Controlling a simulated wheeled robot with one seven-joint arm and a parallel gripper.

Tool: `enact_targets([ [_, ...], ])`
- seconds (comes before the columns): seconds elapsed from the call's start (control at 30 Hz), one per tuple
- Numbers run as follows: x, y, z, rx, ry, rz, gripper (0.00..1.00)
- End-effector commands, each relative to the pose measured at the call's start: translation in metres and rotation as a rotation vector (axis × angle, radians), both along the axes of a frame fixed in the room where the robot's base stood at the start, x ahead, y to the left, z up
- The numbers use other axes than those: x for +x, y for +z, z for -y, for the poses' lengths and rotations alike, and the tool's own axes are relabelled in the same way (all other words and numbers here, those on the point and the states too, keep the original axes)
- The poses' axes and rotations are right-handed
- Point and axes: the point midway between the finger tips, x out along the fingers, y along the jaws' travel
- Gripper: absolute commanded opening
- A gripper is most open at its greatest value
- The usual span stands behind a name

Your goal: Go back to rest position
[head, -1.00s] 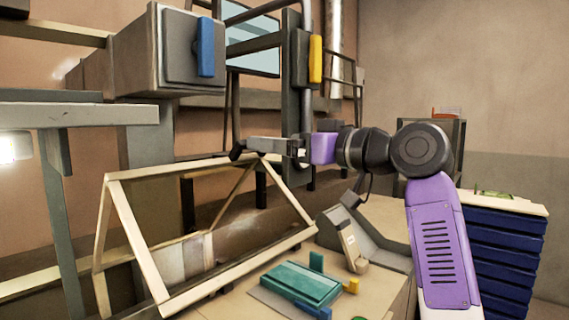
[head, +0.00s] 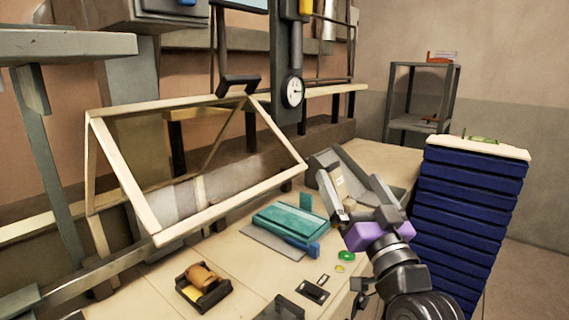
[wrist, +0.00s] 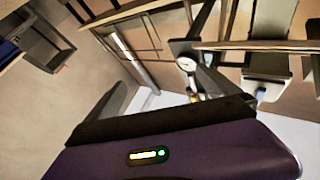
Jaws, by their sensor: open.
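My gripper (head: 349,182) is in the right half of the head view, over the right part of the workbench. Its purple body and grey fingers point up and away, toward the back of the bench. The two fingers are spread apart, and I see nothing held between them. In the wrist view, the purple housing fills the bottom, and a gauge and the wall side of the room show beyond it.
A teal box (head: 290,226) lies left of my gripper on the bench. A wooden frame (head: 140,200) stands at the left. A dark tray (head: 208,296) holds orange and yellow items. A blue drawer cabinet (head: 465,215) stands close on the right. A round gauge (head: 292,91) hangs behind.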

Motion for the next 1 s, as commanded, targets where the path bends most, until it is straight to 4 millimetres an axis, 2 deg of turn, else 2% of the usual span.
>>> enact_targets([
  [0.03, -0.014, -0.025, 0.007, 0.002, -0.024, -0.013, 1.0],
  [0.2, -0.061, -0.084, 0.026, -0.003, -0.097, -0.031, 1.0],
  [0.5, -0.16, -0.166, 0.051, -0.046, -0.194, -0.082, 1.0],
  [0.73, -0.241, -0.208, 0.062, -0.099, -0.241, -0.142, 1.0],
  [1.0, -0.334, -0.241, 0.068, -0.176, -0.266, -0.245, 1.0],
])
